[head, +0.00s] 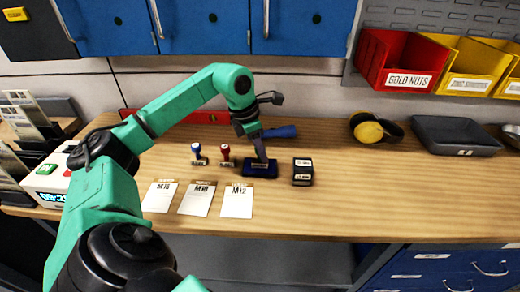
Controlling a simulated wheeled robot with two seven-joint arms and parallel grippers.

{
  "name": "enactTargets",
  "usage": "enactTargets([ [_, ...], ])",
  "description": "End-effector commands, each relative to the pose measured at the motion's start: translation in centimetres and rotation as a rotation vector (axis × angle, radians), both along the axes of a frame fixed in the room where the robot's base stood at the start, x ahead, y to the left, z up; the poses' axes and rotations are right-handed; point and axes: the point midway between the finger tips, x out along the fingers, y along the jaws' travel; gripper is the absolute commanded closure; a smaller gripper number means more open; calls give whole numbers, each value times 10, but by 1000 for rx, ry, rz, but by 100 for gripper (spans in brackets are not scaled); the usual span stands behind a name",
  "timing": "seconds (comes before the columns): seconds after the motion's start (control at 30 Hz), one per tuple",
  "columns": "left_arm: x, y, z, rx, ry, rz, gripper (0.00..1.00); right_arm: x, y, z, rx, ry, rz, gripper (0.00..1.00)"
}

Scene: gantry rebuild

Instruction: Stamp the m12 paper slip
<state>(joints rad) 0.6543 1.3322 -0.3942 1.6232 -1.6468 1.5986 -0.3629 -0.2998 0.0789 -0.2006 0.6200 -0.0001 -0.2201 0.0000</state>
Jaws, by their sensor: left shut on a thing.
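The M12 paper slip (237,202) lies flat on the wooden bench, the rightmost of three white slips with brown top edges. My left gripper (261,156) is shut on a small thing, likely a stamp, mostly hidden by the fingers. It is directly over a dark blue ink pad (261,173), behind and right of the M12 slip. I cannot tell whether the held thing touches the pad. A stamp with a blue knob (197,149) and one with a red knob (225,151) stand upright left of the pad. My right gripper is not in view.
Slips M10 (197,202) and M8-like (159,200) lie left of M12. A black labelled box (302,171) is right of the pad; a blue cone-shaped thing (282,131) is behind it. Ear defenders (370,131) and a grey tray (456,137) are farther right. The right front bench is clear.

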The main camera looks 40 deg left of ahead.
Motion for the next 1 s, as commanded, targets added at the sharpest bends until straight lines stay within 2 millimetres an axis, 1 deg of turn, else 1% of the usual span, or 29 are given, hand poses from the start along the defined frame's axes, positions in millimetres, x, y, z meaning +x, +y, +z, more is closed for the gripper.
enactTargets([
  [0.17,-1,0,-2,0,7,-1,100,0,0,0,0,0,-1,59],
  [0.27,-1,0,2,0,8,-1,100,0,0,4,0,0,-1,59],
  [0.4,-1,0,19,0,6,-1,100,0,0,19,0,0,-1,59],
  [0.8,0,0,60,0,2,0,100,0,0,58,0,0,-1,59],
  [0.9,0,0,69,0,2,0,100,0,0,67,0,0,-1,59],
  [1.0,0,0,71,1,3,0,100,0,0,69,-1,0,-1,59],
])
